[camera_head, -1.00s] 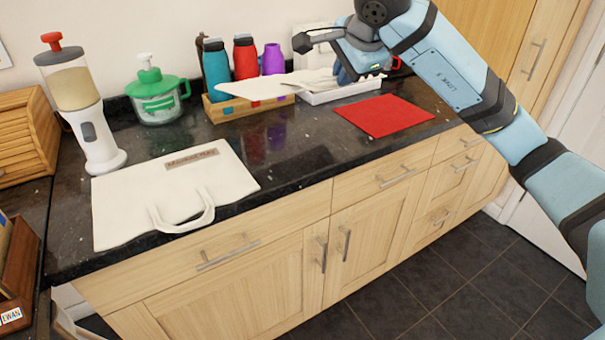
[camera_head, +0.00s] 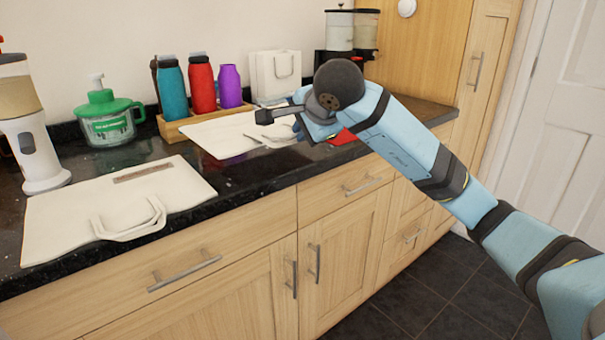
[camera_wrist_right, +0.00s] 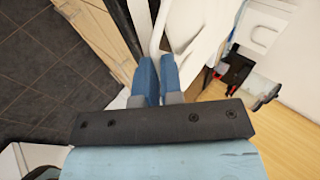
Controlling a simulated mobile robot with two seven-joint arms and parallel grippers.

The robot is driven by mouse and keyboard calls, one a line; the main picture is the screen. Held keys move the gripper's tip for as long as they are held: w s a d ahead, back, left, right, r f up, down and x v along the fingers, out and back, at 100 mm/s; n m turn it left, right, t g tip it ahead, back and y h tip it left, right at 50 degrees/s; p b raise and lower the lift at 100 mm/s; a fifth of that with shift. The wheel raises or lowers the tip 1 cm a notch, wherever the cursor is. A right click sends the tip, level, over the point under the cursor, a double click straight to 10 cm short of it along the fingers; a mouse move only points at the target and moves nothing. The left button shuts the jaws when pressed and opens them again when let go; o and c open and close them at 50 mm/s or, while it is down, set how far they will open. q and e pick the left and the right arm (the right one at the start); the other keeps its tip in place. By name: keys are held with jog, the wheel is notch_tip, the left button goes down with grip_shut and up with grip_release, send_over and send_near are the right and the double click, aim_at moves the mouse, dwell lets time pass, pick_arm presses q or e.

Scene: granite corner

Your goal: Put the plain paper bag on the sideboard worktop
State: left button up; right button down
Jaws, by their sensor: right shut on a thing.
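A plain white paper bag (camera_head: 222,134) lies roughly flat in the head view, over the dark worktop (camera_head: 235,178) in front of the bottles. My right gripper (camera_head: 301,126) is at the bag's right end and shut on it. In the right wrist view, the blue fingers (camera_wrist_right: 159,80) are close together at the white bag (camera_wrist_right: 196,30). I cannot tell whether the bag touches the worktop. Another white bag (camera_head: 70,206), with a brown label, lies flat at the left front. My left gripper is not in view.
A wooden tray (camera_head: 172,130) holds teal, red and purple bottles behind the held bag. A green-lidded jar (camera_head: 108,122) and a white dispenser (camera_head: 35,150) stand at the left. A small white bag (camera_head: 273,76) stands at the back. A red mat (camera_head: 342,137) is partly hidden.

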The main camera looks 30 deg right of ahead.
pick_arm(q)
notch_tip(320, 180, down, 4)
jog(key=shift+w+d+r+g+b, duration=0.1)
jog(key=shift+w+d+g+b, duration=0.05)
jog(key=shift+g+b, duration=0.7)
pick_arm(e)
notch_tip(320, 180, down, 8)
jog(key=shift+r, duration=0.2)
jog(key=c, duration=1.3)
grip_release()
jog(key=shift+o, duration=0.2)
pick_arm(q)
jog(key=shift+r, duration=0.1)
pick_arm(e)
jog(key=shift+r, duration=0.1)
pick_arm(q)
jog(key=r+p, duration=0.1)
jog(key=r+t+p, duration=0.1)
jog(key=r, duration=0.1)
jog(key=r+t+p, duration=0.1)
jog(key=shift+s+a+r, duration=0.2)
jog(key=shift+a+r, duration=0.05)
pick_arm(e)
jog(key=v, duration=1.2)
jog(key=shift+a, duration=0.15)
